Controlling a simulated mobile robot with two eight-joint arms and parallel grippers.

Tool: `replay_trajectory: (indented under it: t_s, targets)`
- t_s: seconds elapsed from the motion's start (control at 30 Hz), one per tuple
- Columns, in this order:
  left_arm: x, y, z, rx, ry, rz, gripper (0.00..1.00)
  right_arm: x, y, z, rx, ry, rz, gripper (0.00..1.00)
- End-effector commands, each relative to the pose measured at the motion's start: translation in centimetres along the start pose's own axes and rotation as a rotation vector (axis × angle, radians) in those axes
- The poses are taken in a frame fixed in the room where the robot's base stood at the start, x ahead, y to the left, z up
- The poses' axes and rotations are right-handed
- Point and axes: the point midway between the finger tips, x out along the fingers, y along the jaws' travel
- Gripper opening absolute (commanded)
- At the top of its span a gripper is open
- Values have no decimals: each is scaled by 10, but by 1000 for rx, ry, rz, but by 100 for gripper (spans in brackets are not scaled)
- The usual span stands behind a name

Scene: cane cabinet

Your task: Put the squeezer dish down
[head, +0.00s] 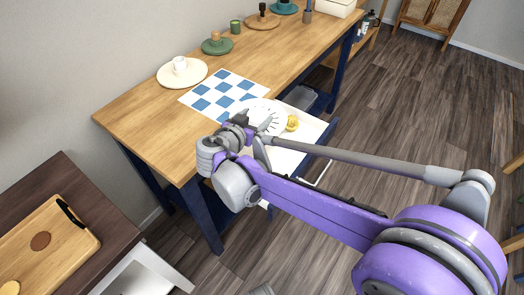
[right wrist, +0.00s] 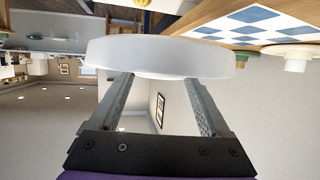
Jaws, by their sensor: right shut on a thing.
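The squeezer dish (head: 265,116) is white and round, with ridges showing on top. It is in the head view beside the front edge of the wooden table, partly hidden by my right gripper (head: 240,128). In the right wrist view, the dish (right wrist: 160,57) shows as a thick white disc at the two fingertips, and the right gripper (right wrist: 160,85) is shut on it. Whether the dish touches a surface below cannot be told. My left gripper is not in view.
A blue-and-white checked cloth (head: 222,94) lies on the table (head: 140,118). A white plate (head: 168,78) with a cup and a green saucer (head: 217,47) stand further back. A yellow lemon half (head: 292,123) is just right of the dish, over a white surface (head: 290,157) below the tabletop.

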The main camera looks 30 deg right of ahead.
Motion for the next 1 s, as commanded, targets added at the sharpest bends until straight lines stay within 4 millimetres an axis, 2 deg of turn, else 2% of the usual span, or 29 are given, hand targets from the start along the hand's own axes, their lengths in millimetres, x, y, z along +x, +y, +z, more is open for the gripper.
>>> replay_trajectory:
  t_s: [0.07, 0.17, 0.5, 0.6, 0.77, 1.0]
  targets:
    - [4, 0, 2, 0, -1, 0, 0, 2, 3, 3, 5, 0, 15, 12]
    - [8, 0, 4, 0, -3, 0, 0, 8, 4, 19, 6, 0, 20, 12]
    - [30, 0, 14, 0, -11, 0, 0, 38, 3, 102, 4, 0, 17, 12]
    - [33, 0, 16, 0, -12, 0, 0, 43, 3, 116, 5, 0, 16, 12]
    - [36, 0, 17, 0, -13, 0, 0, 47, 3, 126, 5, 0, 16, 12]
    - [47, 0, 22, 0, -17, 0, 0, 59, 3, 160, 5, 0, 16, 12]
